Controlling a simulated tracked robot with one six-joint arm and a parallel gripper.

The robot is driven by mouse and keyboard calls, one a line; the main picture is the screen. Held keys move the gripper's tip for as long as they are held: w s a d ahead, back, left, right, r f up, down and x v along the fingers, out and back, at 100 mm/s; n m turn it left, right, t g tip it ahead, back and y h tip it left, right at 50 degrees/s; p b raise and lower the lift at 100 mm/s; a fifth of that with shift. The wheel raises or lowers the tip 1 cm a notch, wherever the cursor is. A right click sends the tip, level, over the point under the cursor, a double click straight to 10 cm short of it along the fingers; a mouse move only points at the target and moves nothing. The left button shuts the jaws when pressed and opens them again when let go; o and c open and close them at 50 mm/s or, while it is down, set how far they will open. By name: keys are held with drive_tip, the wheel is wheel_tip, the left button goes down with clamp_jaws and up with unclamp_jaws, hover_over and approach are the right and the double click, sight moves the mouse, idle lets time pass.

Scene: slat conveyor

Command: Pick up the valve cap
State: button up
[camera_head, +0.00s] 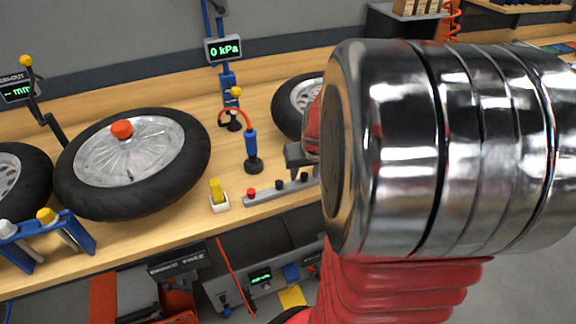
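A grey strip (265,194) lies on the wooden bench and carries small knob-like pieces: a red one (251,191) at its left end and black ones (278,185) along it. I cannot tell for sure which of these, if any, is the valve cap. My gripper (298,156) shows only as a dark grey part just above the strip's right part. My large chrome arm link hides the rest of it, so its fingers and anything between them cannot be made out. The strip's right end is hidden too.
A tyred wheel (182,150) with an orange-red knob (122,129) lies at left. A blue-handled tool (251,145) stands behind the strip, and a yellow switch (216,190) sits left of it. Another wheel (292,102) is partly hidden. Bare wood (150,230) lies along the front.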

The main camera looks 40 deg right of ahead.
drive_tip(key=shift+c, duration=0.4)
clamp_jaws()
idle(0.4)
